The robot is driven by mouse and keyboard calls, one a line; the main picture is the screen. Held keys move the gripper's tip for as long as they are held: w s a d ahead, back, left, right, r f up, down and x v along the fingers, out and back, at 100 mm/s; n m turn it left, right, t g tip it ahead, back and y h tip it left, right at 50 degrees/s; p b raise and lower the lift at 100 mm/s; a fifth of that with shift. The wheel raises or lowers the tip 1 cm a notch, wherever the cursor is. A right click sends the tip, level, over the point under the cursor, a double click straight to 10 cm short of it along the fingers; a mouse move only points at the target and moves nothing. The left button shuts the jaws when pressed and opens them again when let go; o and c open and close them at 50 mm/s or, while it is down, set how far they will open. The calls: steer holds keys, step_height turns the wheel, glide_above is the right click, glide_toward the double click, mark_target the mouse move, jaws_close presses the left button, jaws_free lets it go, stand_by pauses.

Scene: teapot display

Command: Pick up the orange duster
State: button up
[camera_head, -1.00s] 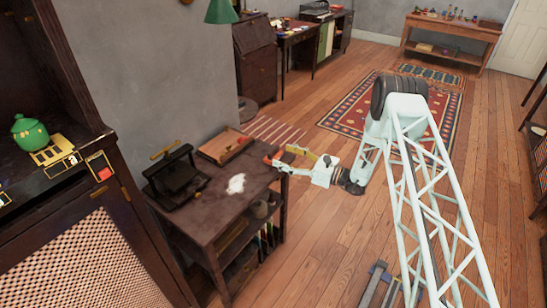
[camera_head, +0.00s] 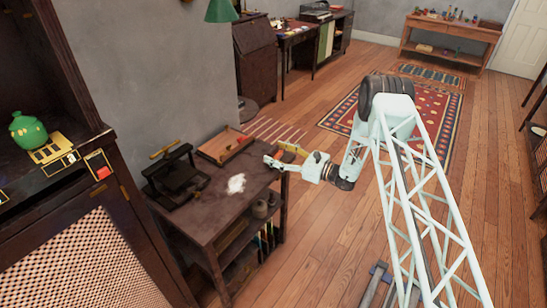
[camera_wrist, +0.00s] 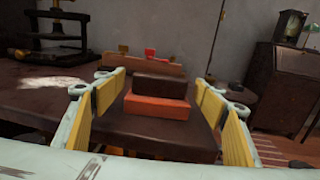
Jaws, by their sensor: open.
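The orange duster (camera_wrist: 156,106) is a block with a dark brown upper part and an orange lower part. In the wrist view it rests near the edge of the dark wooden table (camera_wrist: 40,98). My gripper (camera_wrist: 160,88) is open, with its yellow-padded fingers on either side of the duster in that view; I cannot tell whether they touch it.
A shallow wooden tray (camera_head: 224,146) with small items stands behind the gripper. A black press (camera_head: 175,180) stands on the table's left, and a white patch (camera_head: 236,184) marks its middle. A dark cabinet with a green teapot (camera_head: 28,132) is at far left. Floor is open at right.

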steer(key=shift+w+a, duration=0.25)
steer(key=shift+a, duration=0.35)
steer(key=c, duration=1)
steer(key=shift+o, duration=0.2)
